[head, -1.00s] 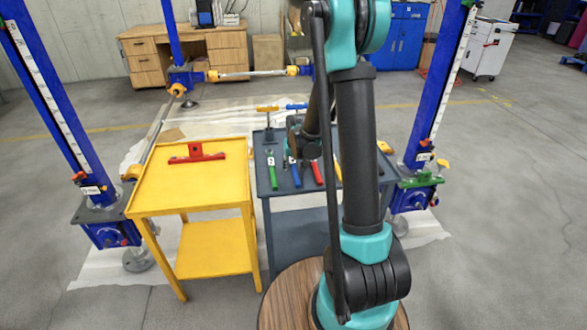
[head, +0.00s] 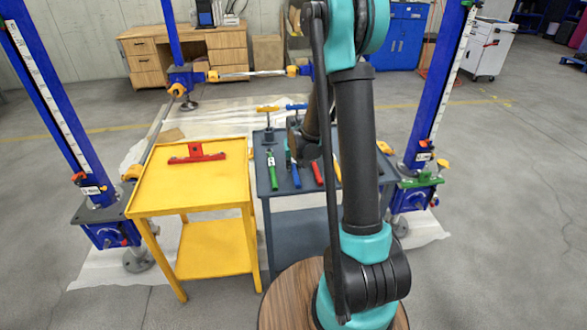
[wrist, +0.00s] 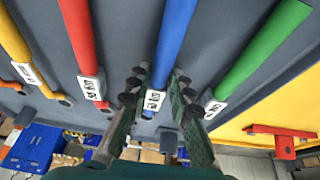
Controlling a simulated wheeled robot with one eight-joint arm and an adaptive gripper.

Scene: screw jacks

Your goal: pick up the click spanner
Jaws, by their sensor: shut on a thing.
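Several long-handled tools with white number labels lie side by side on the grey-blue table (head: 262,184). In the wrist view they are a blue one (wrist: 174,42), a green one (wrist: 262,44), a red one (wrist: 80,35) and a yellow one (wrist: 14,40). I cannot tell from the labels which is the click spanner. My gripper (wrist: 159,78) is shut on the blue-handled tool, with a finger on each side near its label. In the head view my arm partly hides the gripper and the tools. I cannot tell whether the blue tool is clear of the table.
A yellow table (head: 190,185) stands left of the grey-blue one, with a red bracket-like part (head: 196,155) on it. Blue posts (head: 48,95) stand on both sides. Upright tools with yellow and blue crossbars stand at the table's far side. Neighbouring handles lie close to my fingers.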

